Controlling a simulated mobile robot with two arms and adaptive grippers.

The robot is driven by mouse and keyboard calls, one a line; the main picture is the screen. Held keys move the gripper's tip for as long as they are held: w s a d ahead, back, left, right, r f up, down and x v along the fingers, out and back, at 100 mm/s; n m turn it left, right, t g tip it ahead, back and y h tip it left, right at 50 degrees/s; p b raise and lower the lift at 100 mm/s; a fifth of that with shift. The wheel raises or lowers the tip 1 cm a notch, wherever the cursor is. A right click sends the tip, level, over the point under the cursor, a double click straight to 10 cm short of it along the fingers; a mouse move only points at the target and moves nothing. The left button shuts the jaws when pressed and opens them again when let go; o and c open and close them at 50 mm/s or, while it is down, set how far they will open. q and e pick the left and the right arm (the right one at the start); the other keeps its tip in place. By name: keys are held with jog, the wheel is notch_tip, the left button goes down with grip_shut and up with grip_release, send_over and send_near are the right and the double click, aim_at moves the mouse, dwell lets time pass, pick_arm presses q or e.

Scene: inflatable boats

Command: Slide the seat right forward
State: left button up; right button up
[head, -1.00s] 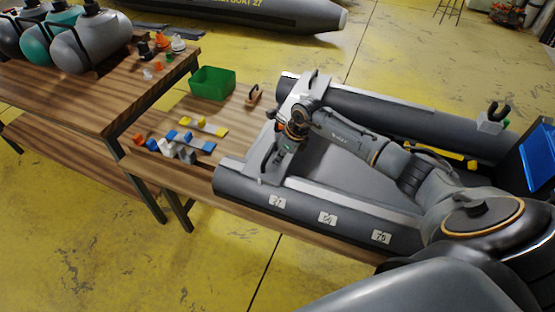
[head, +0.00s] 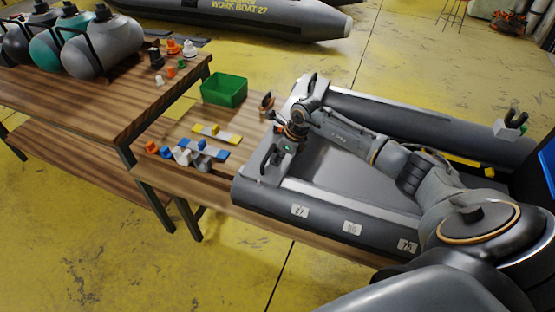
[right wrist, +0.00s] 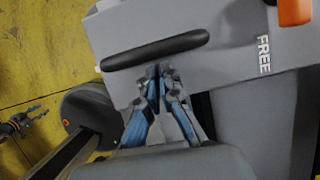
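The grey seat (head: 268,166) lies across the two dark tubes of the inflatable boat (head: 375,222), near the boat's left end. A black bar handle (right wrist: 155,50) is on the seat in the right wrist view, with the word FREE and an orange part (right wrist: 295,12) to its right. My right gripper (head: 287,146) is over the seat in the head view. In the right wrist view its fingertips (right wrist: 160,74) are together just below the handle, close to it; contact is unclear. My left gripper does not show in the head view.
White number labels (head: 300,211) run along the near tube. Left of the boat, a wooden table holds a green bin (head: 224,89) and several small coloured blocks (head: 190,152). A higher bench carries grey and teal tanks (head: 103,45). Yellow floor is clear in front.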

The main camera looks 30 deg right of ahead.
jog(key=shift+w+a+f+b, duration=0.1)
jog(key=shift+w+a+b, duration=0.15)
jog(key=shift+b, duration=0.05)
dwell(0.4)
jog(key=shift+w+a, duration=0.15)
jog(key=shift+w, duration=0.1)
jog(key=shift+s+d, duration=0.6)
jog(key=shift+s, duration=0.3)
notch_tip(320, 180, up, 9)
jog(key=p, duration=0.6)
jog(key=shift+w, duration=0.15)
